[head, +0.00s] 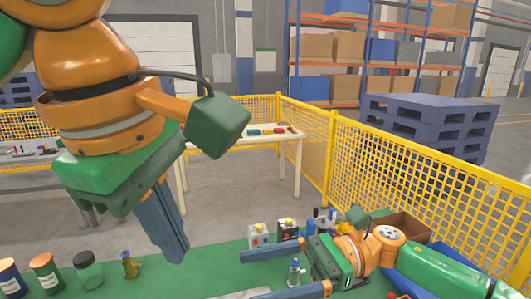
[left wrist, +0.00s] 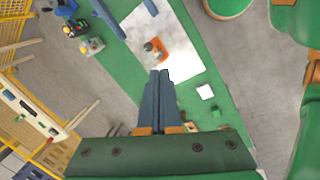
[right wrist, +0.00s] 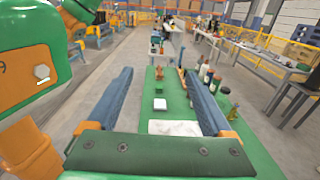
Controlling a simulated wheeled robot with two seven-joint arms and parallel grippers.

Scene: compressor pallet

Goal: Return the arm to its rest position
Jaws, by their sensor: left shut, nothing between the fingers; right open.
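My left arm reaches in from the upper left of the head view. In the left wrist view the two blue fingers of this gripper (left wrist: 160,74) lie together, with the table and a white sheet (left wrist: 178,52) below. My right gripper (head: 280,268) is low at the right of the head view, its blue fingers pointing left, spread apart. In the right wrist view this gripper (right wrist: 158,76) is open with nothing between its fingers.
Several jars and bottles, including a dark-lidded jar (head: 88,268), stand at the table's left, beside a small brass part (head: 130,264). A silver fitting (head: 294,270) stands near my right fingers. A yellow mesh fence (head: 400,160) runs behind. An open brown box (head: 400,229) sits at the right.

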